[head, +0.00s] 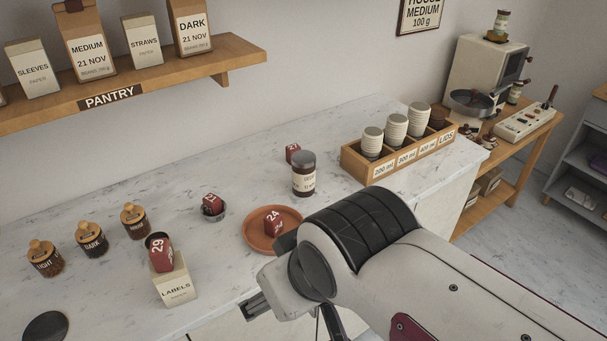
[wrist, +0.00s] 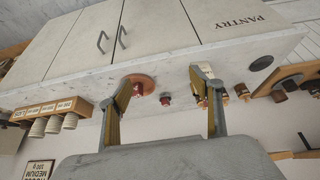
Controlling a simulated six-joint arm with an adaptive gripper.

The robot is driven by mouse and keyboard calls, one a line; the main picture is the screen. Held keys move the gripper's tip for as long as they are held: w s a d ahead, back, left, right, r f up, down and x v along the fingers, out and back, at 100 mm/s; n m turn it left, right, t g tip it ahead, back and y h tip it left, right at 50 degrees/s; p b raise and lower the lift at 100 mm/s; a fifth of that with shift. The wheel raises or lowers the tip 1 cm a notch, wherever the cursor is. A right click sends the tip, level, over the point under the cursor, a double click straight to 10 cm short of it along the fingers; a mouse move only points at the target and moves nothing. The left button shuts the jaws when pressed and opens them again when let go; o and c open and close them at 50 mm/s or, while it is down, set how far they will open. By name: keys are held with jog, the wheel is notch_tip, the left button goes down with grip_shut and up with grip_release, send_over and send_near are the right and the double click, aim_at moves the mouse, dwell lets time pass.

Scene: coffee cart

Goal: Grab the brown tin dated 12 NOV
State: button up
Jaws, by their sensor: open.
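A dark brown cylindrical container (head: 303,178) with a grey lid and a pale label stands upright on the marble counter in the head view. Its label is too small for me to read a date, so I cannot tell if it is the 12 NOV tin. I cannot make it out in the wrist view. My gripper (wrist: 163,85) shows in the wrist view with its two fingers spread apart and nothing between them touching. In the head view my arm hides most of the gripper, which is in front of the terracotta saucer, nearer the counter's front.
A terracotta saucer (head: 257,240) holds a red block marked 24 (head: 273,226). A wooden cup rack (head: 370,176) stands right of the brown container. A LABELS box (head: 175,284) and several wooden-lidded jars are at left. Another red block (head: 293,152) sits behind the container.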

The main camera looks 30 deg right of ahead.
jog(key=shift+w, duration=0.1)
jog(key=m+t+h, duration=0.1)
jog(key=t+h, duration=0.2)
jog(key=t, duration=0.4)
send_near(309, 164)
jog(key=w+a+r, duration=0.1)
jog(key=w+a, duration=0.2)
jog(key=a, duration=0.4)
jog(key=shift+w+d+f+m+t, duration=0.25)
jog(key=shift+d+f+t, duration=0.65)
jog(key=shift+d, duration=0.5)
jog(key=shift+w+d+f+m+t, duration=0.2)
jog(key=shift+d+f+t, duration=0.6)
jog(key=shift+d, duration=0.55)
jog(key=shift+w+d+f+m+t, duration=0.15)
jog(key=shift+w+d+f+t, duration=0.15)
jog(key=shift+d+f+t, duration=0.85)
jog(key=shift+d+r+g, duration=0.25)
jog(key=shift+g, duration=0.1)
jog(key=shift+w+d+f, duration=0.1)
jog(key=shift+w+d, duration=0.1)
jog(key=shift+w, duration=1.1)
